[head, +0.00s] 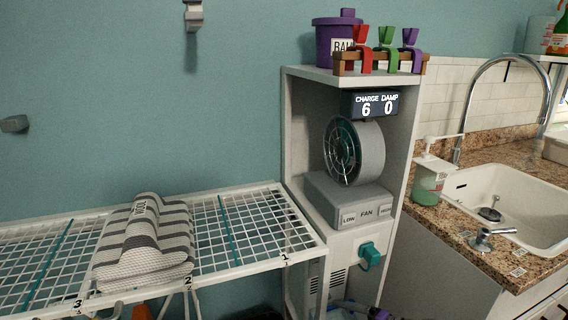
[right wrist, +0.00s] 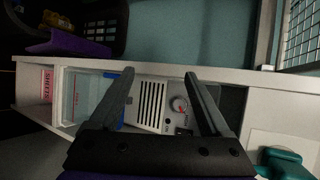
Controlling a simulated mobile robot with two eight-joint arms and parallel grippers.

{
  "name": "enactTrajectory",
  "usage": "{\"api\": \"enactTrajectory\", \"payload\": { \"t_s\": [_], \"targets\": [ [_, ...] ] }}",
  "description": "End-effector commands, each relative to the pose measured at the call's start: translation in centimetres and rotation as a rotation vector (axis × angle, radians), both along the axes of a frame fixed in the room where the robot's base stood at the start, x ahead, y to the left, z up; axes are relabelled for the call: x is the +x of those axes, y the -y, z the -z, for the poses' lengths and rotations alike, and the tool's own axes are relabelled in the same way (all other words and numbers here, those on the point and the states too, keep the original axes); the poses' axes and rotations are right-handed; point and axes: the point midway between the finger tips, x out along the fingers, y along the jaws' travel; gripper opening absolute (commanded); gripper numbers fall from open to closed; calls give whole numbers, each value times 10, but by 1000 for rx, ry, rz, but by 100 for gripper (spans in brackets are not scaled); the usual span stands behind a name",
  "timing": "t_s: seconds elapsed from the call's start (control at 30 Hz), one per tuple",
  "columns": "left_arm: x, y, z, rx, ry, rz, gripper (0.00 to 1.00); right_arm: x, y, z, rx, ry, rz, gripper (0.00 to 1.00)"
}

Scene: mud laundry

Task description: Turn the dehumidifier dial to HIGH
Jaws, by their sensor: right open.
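The dehumidifier (right wrist: 146,118) is a pale unit with dark vent slots, in a low bay of the white cabinet. Small dark labels lie below the dial, too small to read. My right gripper (right wrist: 159,74) is open and empty, its two fingers reaching across the view on either side of the vents and dial. I cannot tell whether a finger touches the unit. My left gripper is not in view.
The cabinet (head: 293,130) holds a fan (head: 362,152) and a CHARGE 6, DAMP 0 display (head: 371,105). A teal plug (head: 369,254) sticks out below the fan. A drying rack (head: 265,225) with a striped towel (head: 146,240) stands left; a sink (head: 500,205) is right.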

Motion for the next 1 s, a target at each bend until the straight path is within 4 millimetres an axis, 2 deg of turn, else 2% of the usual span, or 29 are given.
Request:
{"api": "enactTrajectory", "payload": {
  "t_s": [0.03,0.1,0.23,0.4,0.6,0.7,0.93,0.97,1.0],
  "targets": [
    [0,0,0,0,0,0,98,-20,-13,-5,-71,-13,-30,81],
    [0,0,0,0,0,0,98,-47,-24,-6,-180,-30,-72,81],
    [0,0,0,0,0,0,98,-101,-36,-6,-385,-49,-155,81],
    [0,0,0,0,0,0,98,-175,-36,-1,-655,-54,-265,81],
    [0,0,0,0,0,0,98,-250,-19,9,-945,-35,-389,81],
    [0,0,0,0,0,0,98,-276,-9,14,-1058,-21,-439,81],
    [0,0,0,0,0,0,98,-322,15,26,-1276,17,-533,81],
    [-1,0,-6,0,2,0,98,-325,17,21,-1292,21,-539,81],
    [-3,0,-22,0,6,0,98,-324,16,4,-1288,23,-532,81]
  ]
}}
